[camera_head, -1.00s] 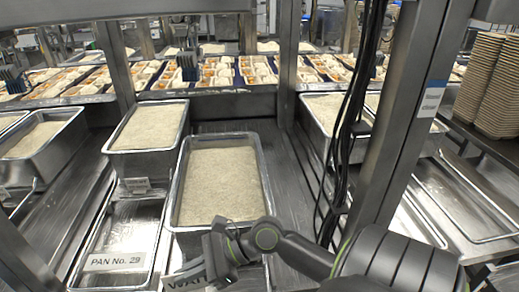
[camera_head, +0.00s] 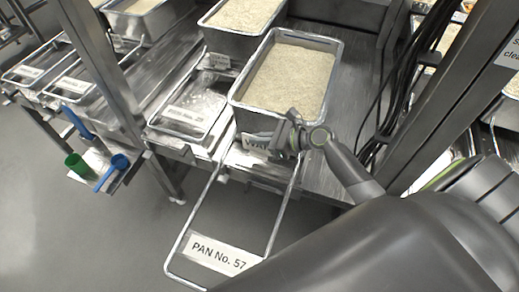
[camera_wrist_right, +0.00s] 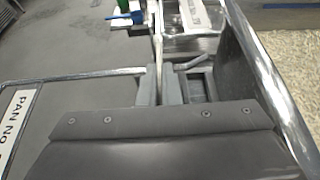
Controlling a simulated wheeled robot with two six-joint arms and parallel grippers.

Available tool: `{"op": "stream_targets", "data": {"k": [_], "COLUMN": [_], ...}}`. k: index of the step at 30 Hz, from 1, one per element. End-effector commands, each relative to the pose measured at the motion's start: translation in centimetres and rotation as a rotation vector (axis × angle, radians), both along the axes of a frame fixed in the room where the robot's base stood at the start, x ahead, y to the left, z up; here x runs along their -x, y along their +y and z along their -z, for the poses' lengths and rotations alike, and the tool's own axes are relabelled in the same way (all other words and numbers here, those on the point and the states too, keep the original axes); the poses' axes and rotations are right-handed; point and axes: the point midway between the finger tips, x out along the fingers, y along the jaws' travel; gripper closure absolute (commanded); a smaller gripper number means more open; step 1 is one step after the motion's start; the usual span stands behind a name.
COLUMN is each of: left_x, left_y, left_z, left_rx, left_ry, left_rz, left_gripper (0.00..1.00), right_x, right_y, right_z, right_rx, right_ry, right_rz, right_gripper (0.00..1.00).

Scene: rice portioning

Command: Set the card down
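A small pale card (camera_head: 255,142) with dark capital letters, partly hidden, shows just left of my right gripper (camera_head: 284,138) in the head view. The gripper is at the front wall of a rice-filled steel pan (camera_head: 240,103). In the right wrist view, the two fingers of my right gripper (camera_wrist_right: 170,88) stand on either side of a thin pale edge (camera_wrist_right: 158,55), which looks like the card seen edge-on. The gripper appears shut on it. I cannot tell whether the card touches anything below. My left gripper is not in view.
An open metal frame (camera_head: 274,232) labelled PAN No. 57 juts out over the floor below the gripper. Left of the rice pan is an empty labelled slot (camera_head: 203,120). A post and cables stand at right.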

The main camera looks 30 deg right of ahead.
Motion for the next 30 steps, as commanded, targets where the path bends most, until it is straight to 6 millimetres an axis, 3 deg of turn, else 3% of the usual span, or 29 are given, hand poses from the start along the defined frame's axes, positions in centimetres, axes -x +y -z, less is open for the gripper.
{"op": "stream_targets", "data": {"k": [10, 23, 24, 27, 30], "left_x": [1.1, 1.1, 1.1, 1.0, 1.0], "left_y": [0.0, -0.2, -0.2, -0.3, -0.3], "left_z": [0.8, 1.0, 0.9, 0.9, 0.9], "left_rx": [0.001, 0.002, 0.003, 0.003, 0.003], "left_ry": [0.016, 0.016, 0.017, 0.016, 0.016], "left_rz": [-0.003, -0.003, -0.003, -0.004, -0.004], "left_gripper": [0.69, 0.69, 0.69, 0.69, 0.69], "right_x": [0.0, 0.0, 0.0, 0.0, 0.0], "right_y": [0.0, 0.0, 0.0, 0.0, 0.0], "right_z": [4.1, 4.8, 4.7, 4.7, 4.7], "right_rx": [-0.001, 0.0, 0.0, 0.0, 0.0], "right_ry": [0.0, -0.001, -0.001, -0.001, -0.001], "right_rz": [0.0, -0.001, -0.001, -0.001, -0.001], "right_gripper": [1.0, 1.0, 0.91, 0.78, 0.74]}}
